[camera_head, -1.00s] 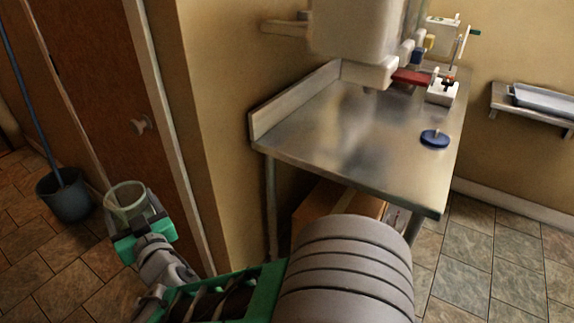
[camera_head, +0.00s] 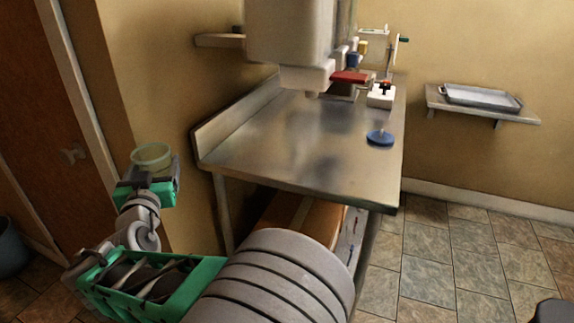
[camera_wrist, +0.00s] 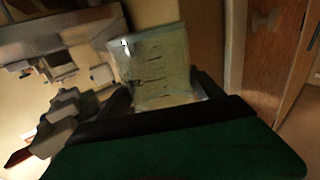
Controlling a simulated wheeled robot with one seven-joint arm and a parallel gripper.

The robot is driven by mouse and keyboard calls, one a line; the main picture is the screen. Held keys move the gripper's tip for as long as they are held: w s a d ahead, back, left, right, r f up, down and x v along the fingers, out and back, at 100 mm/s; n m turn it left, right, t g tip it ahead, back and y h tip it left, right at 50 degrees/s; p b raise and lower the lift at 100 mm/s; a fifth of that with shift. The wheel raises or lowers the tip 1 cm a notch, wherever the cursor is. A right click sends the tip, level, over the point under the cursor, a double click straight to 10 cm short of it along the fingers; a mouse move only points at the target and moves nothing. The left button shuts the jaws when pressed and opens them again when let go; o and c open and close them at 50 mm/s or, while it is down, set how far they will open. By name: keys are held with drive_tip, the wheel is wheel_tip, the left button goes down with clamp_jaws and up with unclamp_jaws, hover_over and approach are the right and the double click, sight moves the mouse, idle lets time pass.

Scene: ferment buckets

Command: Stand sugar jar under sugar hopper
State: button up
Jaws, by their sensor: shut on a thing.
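My gripper (camera_head: 147,182) is shut on a clear, greenish jar (camera_head: 152,156) and holds it in the air to the left of the steel table, in front of the wall. The jar looks empty and roughly upright in the head view. In the wrist view the jar (camera_wrist: 158,68) shows between the dark fingers (camera_wrist: 165,108), with marks on its side. A large white hopper (camera_head: 290,35) hangs over the back left of the table. Its pale outlet block (camera_head: 306,77) points down above the bare steel top. The gripper and jar are apart from the table.
The steel table (camera_head: 300,160) has a raised left edge. A blue lidlike disc (camera_head: 380,138), a white switch box (camera_head: 381,96) and a red item (camera_head: 351,77) are toward its right and back. A tray (camera_head: 481,97) lies on a wall shelf. The table's front middle is clear.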

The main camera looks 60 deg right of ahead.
drive_tip(key=s+d+r+m+g+h, duration=0.25)
drive_tip(key=s+d+g, duration=0.35)
drive_tip(key=d, duration=0.6)
drive_tip(key=s+d+r+m+g+h+p, duration=0.15)
drive_tip(key=s+d+m+g, duration=0.25)
drive_tip(key=s+d, duration=0.6)
drive_tip(key=s+d+r+m+g+h+b, duration=0.15)
drive_tip(key=s+d+m+g, duration=0.35)
drive_tip(key=d, duration=0.8)
drive_tip(key=shift+n+y, duration=0.45)
drive_tip(key=shift+n, duration=0.1)
drive_tip(key=f, duration=0.6)
drive_tip(key=s+f, duration=0.1)
drive_tip(key=f, duration=0.2)
drive_tip(key=shift+f, duration=0.15)
drive_tip(key=shift+f, duration=0.15)
drive_tip(key=o, duration=1.7)
